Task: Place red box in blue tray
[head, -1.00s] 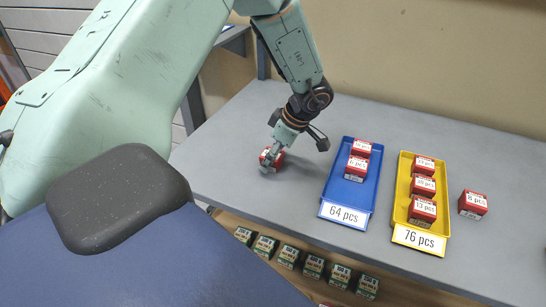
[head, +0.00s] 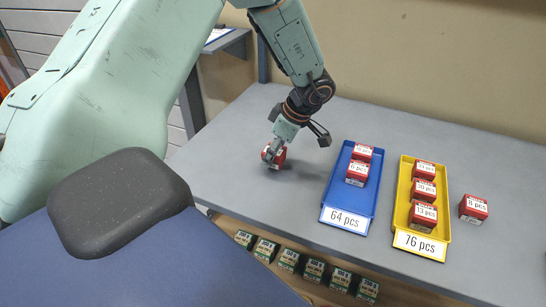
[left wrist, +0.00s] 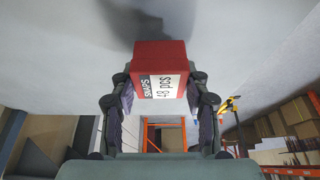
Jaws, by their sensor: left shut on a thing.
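My left gripper (head: 275,153) is shut on a red box (head: 278,160) over the grey table, left of the blue tray. In the left wrist view the red box (left wrist: 160,72) sits between the two fingers, and its label reads "SNAPS 48 pcs". I cannot tell for sure whether it touches the table. The blue tray (head: 350,205) is labelled "64 pcs" and holds two red boxes (head: 357,172) in its far half. Its near half is bare. My right gripper is not in view.
A yellow tray (head: 402,215) labelled "76 pcs" stands right of the blue tray with three red boxes in it. A single red box (head: 473,207) lies right of it. The grey table (head: 235,145) is clear between my gripper and the blue tray. Several green-and-white boxes (head: 314,270) stand on a lower shelf.

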